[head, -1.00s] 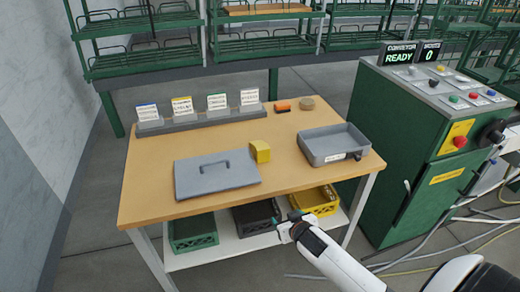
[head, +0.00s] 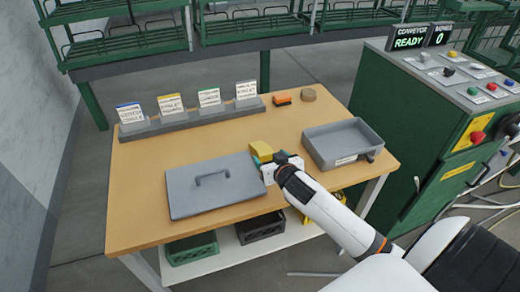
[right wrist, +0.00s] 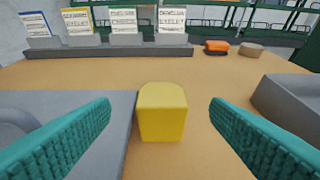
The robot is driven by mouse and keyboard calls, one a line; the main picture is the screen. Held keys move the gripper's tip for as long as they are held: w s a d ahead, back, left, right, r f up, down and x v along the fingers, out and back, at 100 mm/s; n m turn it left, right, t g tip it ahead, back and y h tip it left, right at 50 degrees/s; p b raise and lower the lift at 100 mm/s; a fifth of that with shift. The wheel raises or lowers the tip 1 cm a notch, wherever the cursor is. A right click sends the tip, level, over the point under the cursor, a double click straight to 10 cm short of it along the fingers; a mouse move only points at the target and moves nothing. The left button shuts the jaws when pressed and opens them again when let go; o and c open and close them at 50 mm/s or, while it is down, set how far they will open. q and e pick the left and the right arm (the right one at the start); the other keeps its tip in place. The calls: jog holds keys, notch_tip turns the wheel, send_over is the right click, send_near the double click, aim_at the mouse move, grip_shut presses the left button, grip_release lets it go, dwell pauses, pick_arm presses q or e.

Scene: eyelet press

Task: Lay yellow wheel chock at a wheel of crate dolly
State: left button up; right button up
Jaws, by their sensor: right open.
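The yellow wheel chock (head: 264,150) is a small block with a sloped top on the wooden table, between the grey lid and the grey tray. My right gripper (head: 268,163) is at its near side. In the right wrist view the chock (right wrist: 162,111) stands ahead, centred between the two teal fingers of the open gripper (right wrist: 160,130), which do not appear to touch it. In the head view the gripper partly hides the chock. I see no crate dolly or wheel that I can make out. My left gripper is not in view.
The grey lid with a handle (head: 215,188) lies left of the chock. The grey tray (head: 343,143) is to its right. A card holder (head: 190,119), an orange item (head: 282,100) and a round brown item (head: 308,95) sit at the back. A green conveyor cabinet (head: 400,130) stands right.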

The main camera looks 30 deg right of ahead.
aim_at(265, 153)
jog(key=x, duration=0.3)
jog(key=shift+w+f, duration=0.1)
jog(key=shift+w, duration=0.1)
jog(key=x, duration=0.5)
jog(key=shift+w+d+f, duration=0.15)
jog(key=shift+w, duration=0.15)
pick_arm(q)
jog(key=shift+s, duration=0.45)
pick_arm(e)
jog(key=c, duration=1.2)
